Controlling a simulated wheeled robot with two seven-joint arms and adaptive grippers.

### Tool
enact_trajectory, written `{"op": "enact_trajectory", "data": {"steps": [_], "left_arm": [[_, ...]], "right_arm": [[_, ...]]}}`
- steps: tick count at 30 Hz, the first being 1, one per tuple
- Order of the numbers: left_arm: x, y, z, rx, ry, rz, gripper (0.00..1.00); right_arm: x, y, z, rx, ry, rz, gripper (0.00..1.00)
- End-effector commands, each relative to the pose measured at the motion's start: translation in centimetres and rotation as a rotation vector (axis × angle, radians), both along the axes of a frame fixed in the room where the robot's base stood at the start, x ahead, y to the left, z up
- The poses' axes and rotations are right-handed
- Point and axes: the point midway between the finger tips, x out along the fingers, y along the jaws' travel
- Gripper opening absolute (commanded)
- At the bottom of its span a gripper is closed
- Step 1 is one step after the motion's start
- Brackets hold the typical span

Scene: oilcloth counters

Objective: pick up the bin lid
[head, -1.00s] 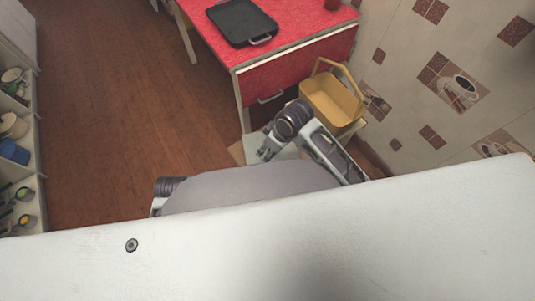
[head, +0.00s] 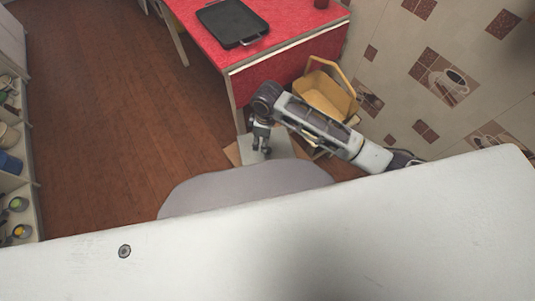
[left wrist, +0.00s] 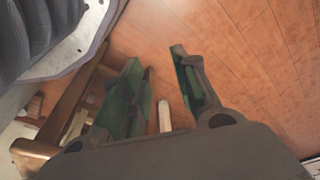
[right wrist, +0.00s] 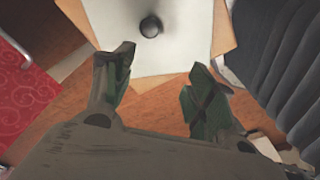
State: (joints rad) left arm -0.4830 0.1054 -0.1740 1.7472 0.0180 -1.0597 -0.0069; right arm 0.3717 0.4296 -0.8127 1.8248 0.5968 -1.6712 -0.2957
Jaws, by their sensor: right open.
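The bin lid, a pale flat square with a round dark knob, shows in the right wrist view (right wrist: 178,50), lying on a brown box-like bin (right wrist: 224,30). In the head view the lid (head: 280,146) is partly hidden behind my right gripper (head: 261,150), which points down over it. In the right wrist view my right gripper (right wrist: 160,68) is open and empty, with the knob ahead of and slightly left of its fingertips. My left gripper (left wrist: 158,62) is open and empty over the wooden floor, seen only in the left wrist view.
A red table (head: 270,52) holding a black tray (head: 232,23) stands behind the bin. A yellow basket (head: 325,97) with a raised handle sits beside it, close to my right arm. The tiled wall is at right, shelves at left. Open wooden floor (head: 110,110) lies between.

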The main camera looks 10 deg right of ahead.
Motion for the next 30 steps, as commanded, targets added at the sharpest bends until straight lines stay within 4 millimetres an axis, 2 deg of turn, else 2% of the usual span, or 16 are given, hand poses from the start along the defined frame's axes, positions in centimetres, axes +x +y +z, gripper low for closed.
{"op": "enact_trajectory", "data": {"steps": [6,12,25,30], "left_arm": [[-0.9,0.0,-2.2,0.000,0.010,-0.003,0.30],[-1.3,0.0,-3.2,-0.001,0.013,-0.004,0.30],[-1.3,0.0,-3.3,-0.001,0.015,-0.004,0.30],[-1.3,-0.2,-2.9,-0.003,0.018,-0.004,0.30]], "right_arm": [[1.5,-1.5,-0.3,-0.055,0.019,0.041,0.56],[2.1,-2.3,-0.4,-0.079,0.031,0.056,0.56],[2.2,-2.4,-0.5,-0.081,0.032,0.058,0.56],[2.1,-2.4,-1.2,-0.082,0.033,0.058,0.56]]}}
